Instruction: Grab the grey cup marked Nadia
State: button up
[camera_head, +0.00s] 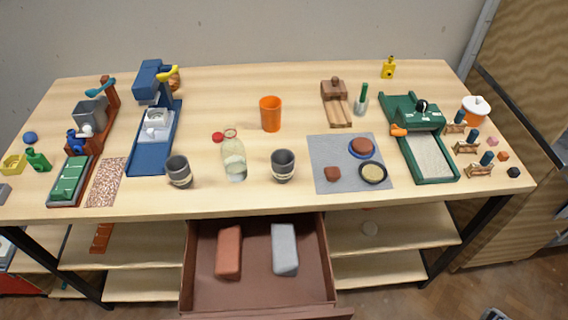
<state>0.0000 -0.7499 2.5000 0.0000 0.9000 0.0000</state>
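Two dark grey cups stand upright on the wooden table near its front edge. The left grey cup (179,172) is beside the blue machine, and a pale marking shows low on its side. The right grey cup (283,166) stands between the glass jar and the grey mat, with a smaller pale marking low on its front. The writing on both is too small to read, so I cannot tell which one says Nadia. My gripper is not clearly in view; only a small unclear grey piece shows at the bottom right edge.
An orange cup (270,114) stands farther back. The grey mat (325,150) holds several small items. An open drawer (257,295) with two blocks juts out below the table front.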

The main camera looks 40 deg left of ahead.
jog(key=c, duration=1.2)
jog(key=shift+o, duration=0.2)
